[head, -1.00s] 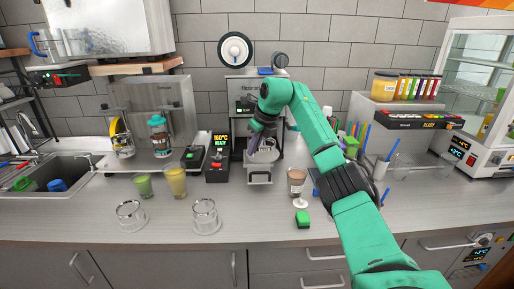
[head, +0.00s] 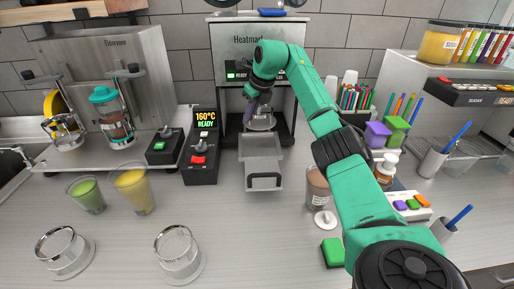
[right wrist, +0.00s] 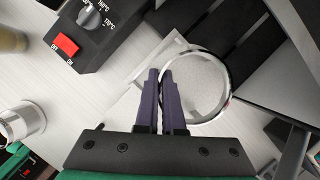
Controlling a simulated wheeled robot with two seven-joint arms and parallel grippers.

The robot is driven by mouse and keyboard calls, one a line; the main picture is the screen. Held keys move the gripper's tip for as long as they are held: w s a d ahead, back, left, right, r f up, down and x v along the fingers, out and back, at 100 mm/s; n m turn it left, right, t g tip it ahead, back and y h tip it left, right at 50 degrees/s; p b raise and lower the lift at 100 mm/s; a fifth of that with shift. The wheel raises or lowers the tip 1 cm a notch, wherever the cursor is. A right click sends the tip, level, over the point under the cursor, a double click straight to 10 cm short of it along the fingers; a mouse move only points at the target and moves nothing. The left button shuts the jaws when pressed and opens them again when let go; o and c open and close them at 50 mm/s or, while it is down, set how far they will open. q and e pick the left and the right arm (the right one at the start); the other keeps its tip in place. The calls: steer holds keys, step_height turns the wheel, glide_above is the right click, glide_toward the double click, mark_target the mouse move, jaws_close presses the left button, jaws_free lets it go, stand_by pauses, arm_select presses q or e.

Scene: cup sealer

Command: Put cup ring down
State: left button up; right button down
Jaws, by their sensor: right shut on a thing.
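The cup ring (head: 262,123) is a shiny metal ring at the sealer's opening, just behind the pulled-out grey tray (head: 264,182). In the right wrist view the ring (right wrist: 228,92) shows as a round silver rim with a pale grey inside. My right gripper (head: 250,104) is shut on its near-left edge, and its dark purple fingers (right wrist: 165,85) lie close together there. I cannot tell whether the ring touches the tray below it. The sealer (head: 259,42) is a grey machine against the wall. My left gripper is not in view.
A black control box (head: 201,160) reading 160°C READY stands left of the tray. A brown-filled cup (head: 317,188) and a white lid (head: 324,222) are to the right. Green (head: 87,194) and yellow (head: 134,190) drinks stand left.

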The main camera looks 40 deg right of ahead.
steer(key=f, duration=0.3)
steer(key=f+p, duration=0.1)
steer(key=f, duration=0.5)
steer(key=shift+s+a+p, duration=0.1)
steer(key=shift+s+p, duration=0.15)
steer(key=shift+p, duration=0.15)
steer(key=shift+a+f, duration=0.1)
steer(key=shift+f, duration=0.05)
steer(key=c, duration=1)
jaws_free()
steer(key=shift+f, duration=0.15)
steer(key=shift+c, duration=0.2)
steer(key=shift+r, duration=0.25)
steer(key=shift+s+r, duration=0.1)
steer(key=shift+r, duration=0.25)
steer(key=b+v, duration=0.2)
steer(key=v, duration=0.9)
steer(key=shift+s+r, duration=0.15)
steer(key=shift+s, duration=0.05)
